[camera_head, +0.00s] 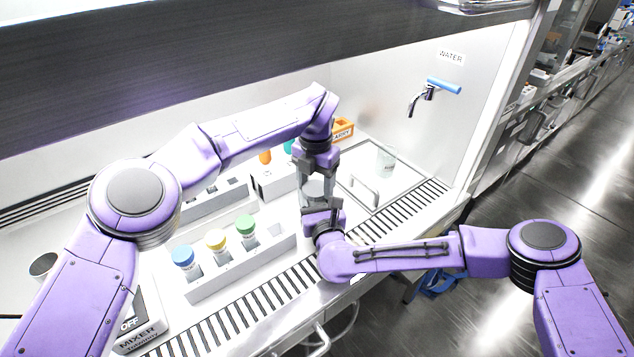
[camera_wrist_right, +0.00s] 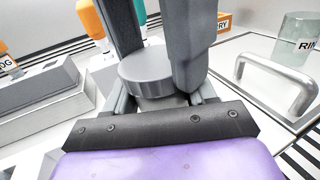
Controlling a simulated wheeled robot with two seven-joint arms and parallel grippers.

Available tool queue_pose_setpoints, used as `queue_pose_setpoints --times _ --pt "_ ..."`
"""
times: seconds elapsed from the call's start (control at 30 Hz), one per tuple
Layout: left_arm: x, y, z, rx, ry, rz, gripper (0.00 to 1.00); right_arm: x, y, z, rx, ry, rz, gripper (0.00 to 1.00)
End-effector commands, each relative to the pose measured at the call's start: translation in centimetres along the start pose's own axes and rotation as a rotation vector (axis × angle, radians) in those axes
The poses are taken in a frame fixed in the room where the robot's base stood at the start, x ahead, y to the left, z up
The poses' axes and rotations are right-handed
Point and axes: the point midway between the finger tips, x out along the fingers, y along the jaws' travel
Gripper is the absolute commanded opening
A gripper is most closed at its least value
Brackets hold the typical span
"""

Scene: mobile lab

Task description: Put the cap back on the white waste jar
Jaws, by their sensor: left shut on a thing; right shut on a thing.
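The grey round cap (camera_wrist_right: 146,68) sits between the fingers of my left gripper (camera_head: 316,176), which reaches down from above and is shut on it. The left fingers also flank the cap in the right wrist view. The pale waste jar (camera_head: 314,189) is directly below, and its upper part shows under the cap in the right wrist view (camera_wrist_right: 160,104). My right gripper (camera_head: 322,207) is shut on the jar from the front. The cap is lined up over the jar; whether it is seated on the rim I cannot tell. Most of the jar is hidden by the grippers.
A white rack (camera_head: 240,265) holds blue-, yellow- and green-capped tubes at front left. More racks stand behind. A metal handle (camera_wrist_right: 280,84) and a clear rinse beaker (camera_head: 387,159) are to the right, with an orange bin (camera_head: 343,129) behind. A water tap (camera_head: 425,97) is on the wall.

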Motion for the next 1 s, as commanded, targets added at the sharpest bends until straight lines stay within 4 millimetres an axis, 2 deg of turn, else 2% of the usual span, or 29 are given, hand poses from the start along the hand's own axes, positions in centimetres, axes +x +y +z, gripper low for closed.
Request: queue_pose_setpoints --times 0.07,0.4,1.0 --pt "0.41 0.19 0.00 0.000 0.002 0.007 0.31 -0.03 0.43 0.52 -0.001 -0.011 0.010 0.01" --pt "-0.27 0.04 -0.06 -0.008 -0.009 0.001 0.31 -0.01 0.24 0.46 0.000 -0.009 0.006 0.01" --pt "-0.27 -0.02 -0.09 -0.009 -0.011 -0.003 0.31 0.02 -0.01 0.16 0.000 -0.003 0.000 0.01"
